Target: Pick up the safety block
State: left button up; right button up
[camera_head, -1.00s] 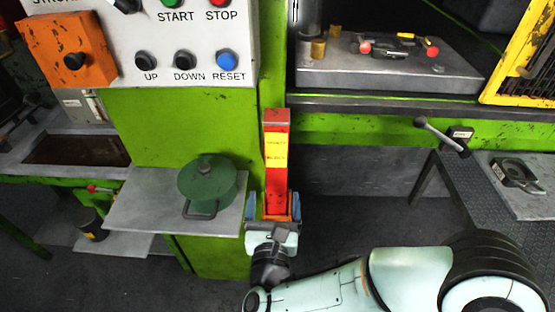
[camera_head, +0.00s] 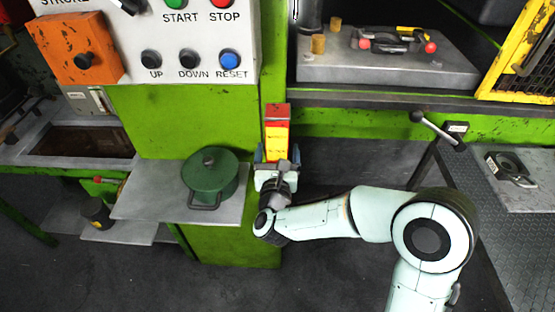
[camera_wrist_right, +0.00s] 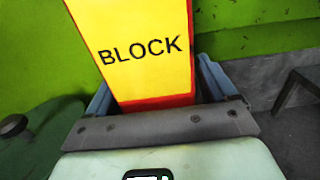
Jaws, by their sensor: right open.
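The safety block (camera_head: 277,128) is a red upright bar with a yellow label, standing against the green press frame in the head view. In the right wrist view the block (camera_wrist_right: 142,55) fills the upper middle, and the word "BLOCK" shows on its yellow face. My right gripper (camera_head: 277,153) is open at the yellow part of the block, with one blue-grey finger on each side. In the wrist view the gripper's fingers (camera_wrist_right: 157,88) flank the block, with a gap visible at the right. The block's lower part is hidden behind the gripper. My left gripper is not in view.
A green lidded pot (camera_head: 209,178) stands on a grey shelf (camera_head: 140,202) just left of my right gripper. The control panel (camera_head: 190,40) is above left. The press bed (camera_head: 385,72) is above right, and a dark side table (camera_head: 470,185) stands at the right.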

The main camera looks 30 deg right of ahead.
grip_shut()
jog(key=shift+r, duration=0.2)
jog(key=shift+r, duration=0.15)
